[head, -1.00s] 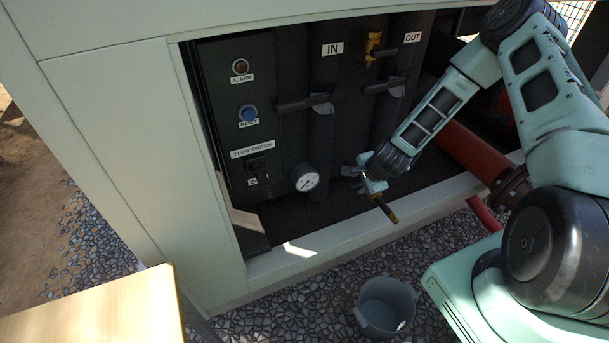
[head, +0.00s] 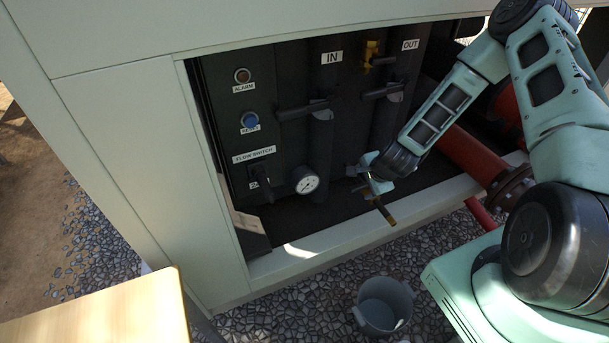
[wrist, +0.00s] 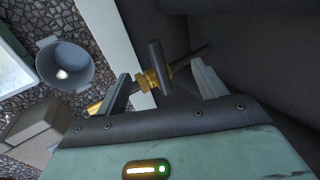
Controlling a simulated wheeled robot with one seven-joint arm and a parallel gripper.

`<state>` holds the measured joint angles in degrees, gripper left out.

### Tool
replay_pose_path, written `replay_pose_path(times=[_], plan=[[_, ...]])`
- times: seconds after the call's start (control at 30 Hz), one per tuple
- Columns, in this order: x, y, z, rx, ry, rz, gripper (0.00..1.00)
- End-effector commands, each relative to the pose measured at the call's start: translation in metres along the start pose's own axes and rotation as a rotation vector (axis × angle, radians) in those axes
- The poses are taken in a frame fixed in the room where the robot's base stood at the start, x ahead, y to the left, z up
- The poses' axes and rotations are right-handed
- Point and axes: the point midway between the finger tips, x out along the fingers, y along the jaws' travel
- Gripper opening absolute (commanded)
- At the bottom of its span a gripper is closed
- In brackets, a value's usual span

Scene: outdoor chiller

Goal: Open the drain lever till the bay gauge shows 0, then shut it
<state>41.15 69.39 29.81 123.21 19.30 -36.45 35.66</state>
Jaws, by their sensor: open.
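The drain valve has a brass body (wrist: 150,80) and a dark lever (wrist: 158,66), which lies roughly crosswise to its pipe in the wrist view. My gripper (wrist: 163,88) is open, with one finger on each side of the valve and lever; I cannot tell whether either finger touches. In the head view my gripper (head: 370,178) is at the valve, low in the bay, and hides much of it. The brass spout (head: 385,212) points down toward the bay's front sill. The round white bay gauge (head: 305,180) is left of my gripper; its needle is too small to read exactly.
A grey bucket (head: 384,304) stands on the pebbles below the spout. The IN pipe (head: 321,130) and OUT pipe (head: 388,115) carry dark handles. A flow switch panel (head: 245,130) is at left. A wooden table (head: 100,315) is at lower left, a red pipe (head: 470,150) at right.

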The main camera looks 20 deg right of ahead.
Motion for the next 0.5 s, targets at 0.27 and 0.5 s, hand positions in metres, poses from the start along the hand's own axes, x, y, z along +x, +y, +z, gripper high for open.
replay_pose_path(times=[0.27, 0.5], plan=[[-0.028, 0.000, 0.000, 0.001, -0.001, 0.001, 0.70], [-0.028, 0.001, 0.000, 0.001, 0.000, 0.000, 0.70]])
